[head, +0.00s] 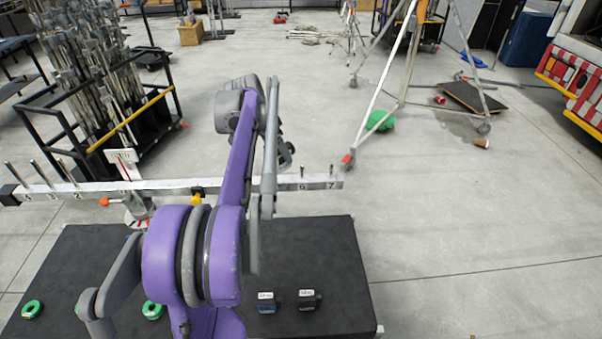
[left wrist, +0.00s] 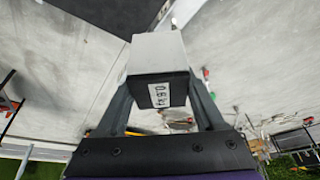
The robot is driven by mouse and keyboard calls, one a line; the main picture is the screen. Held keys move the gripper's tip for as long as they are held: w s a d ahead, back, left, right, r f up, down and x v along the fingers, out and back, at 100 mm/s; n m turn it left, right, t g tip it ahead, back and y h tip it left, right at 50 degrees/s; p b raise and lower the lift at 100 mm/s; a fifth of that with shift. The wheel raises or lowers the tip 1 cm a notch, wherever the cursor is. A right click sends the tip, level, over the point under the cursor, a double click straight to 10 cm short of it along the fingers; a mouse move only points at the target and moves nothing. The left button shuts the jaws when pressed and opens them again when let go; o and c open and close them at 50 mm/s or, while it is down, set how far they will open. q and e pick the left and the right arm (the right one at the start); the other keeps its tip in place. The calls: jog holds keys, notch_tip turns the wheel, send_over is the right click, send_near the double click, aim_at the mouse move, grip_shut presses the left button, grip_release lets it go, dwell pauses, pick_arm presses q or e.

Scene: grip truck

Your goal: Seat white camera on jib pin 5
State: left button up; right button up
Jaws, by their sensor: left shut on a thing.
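In the left wrist view, the white camera (left wrist: 158,52) is a pale block with a dark face and a label reading 0.6 kg. My left gripper (left wrist: 160,100) is shut on it, one finger on each side. In the head view my left gripper (head: 284,157) is partly hidden behind my purple arm, near the right part of the jib, and I cannot make out the camera there. The jib (head: 228,184) is a long pale bar with numbered upright pins. Pins 6 (head: 303,171) and 7 (head: 332,170) show at the right; pin 5 is hidden by my arm. My right gripper is not in view.
A rack of stands (head: 90,100) is at back left, a tripod (head: 390,85) behind right.

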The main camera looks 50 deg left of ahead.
pick_arm(q)
jog(key=shift+w+a+r+n, duration=0.15)
jog(key=shift+a+r+n, duration=0.05)
jog(key=shift+a+r, duration=0.45)
jog(key=shift+w+a+r+n, duration=0.15)
jog(key=shift+a+r+n, duration=0.05)
jog(key=shift+a+r, duration=0.4)
jog(key=shift+s+a+f+b, duration=0.1)
jog(key=shift+s+f+b, duration=0.1)
jog(key=shift+f+b, duration=0.9)
jog(key=shift+s+a+f+b, duration=0.15)
jog(key=shift+f+b, duration=0.45)
jog(key=shift+f, duration=1)
jog(key=shift+f+b, duration=0.7)
jog(key=shift+f, duration=1.1)
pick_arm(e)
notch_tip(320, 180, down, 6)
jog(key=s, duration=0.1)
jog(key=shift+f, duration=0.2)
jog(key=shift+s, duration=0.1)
pick_arm(q)
jog(key=o, duration=1)
jog(key=shift+c, duration=0.2)
